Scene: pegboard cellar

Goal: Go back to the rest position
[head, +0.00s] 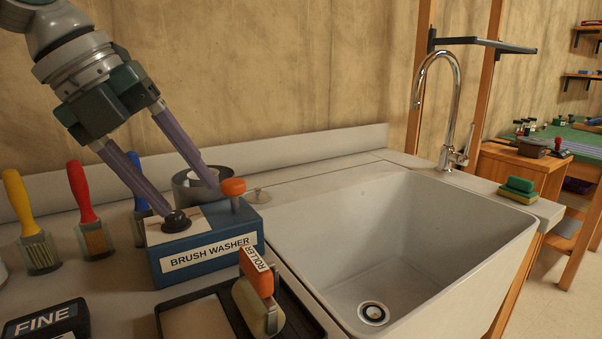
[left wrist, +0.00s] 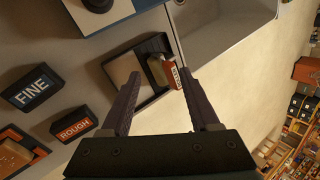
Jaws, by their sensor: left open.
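My left gripper (head: 189,202) comes in from the upper left in the head view, its two fingers spread and pointing down. In the head view its tips overlap the blue brush washer (head: 212,248), which carries a black knob and an orange knob; I cannot tell whether they touch it. In the left wrist view my left gripper (left wrist: 170,90) is open, with nothing held between its fingers. A roller (head: 257,298) with an orange handle rests on a dark tray (head: 306,321) in front of the washer. My right gripper is not in view.
A white sink (head: 432,220) with a chrome tap (head: 455,105) lies to the right. Yellow (head: 20,195) and red (head: 80,190) handled brushes stand at the left. FINE (head: 45,322) and ROUGH (left wrist: 76,126) blocks are on the counter. A sponge (head: 519,187) sits beyond the sink.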

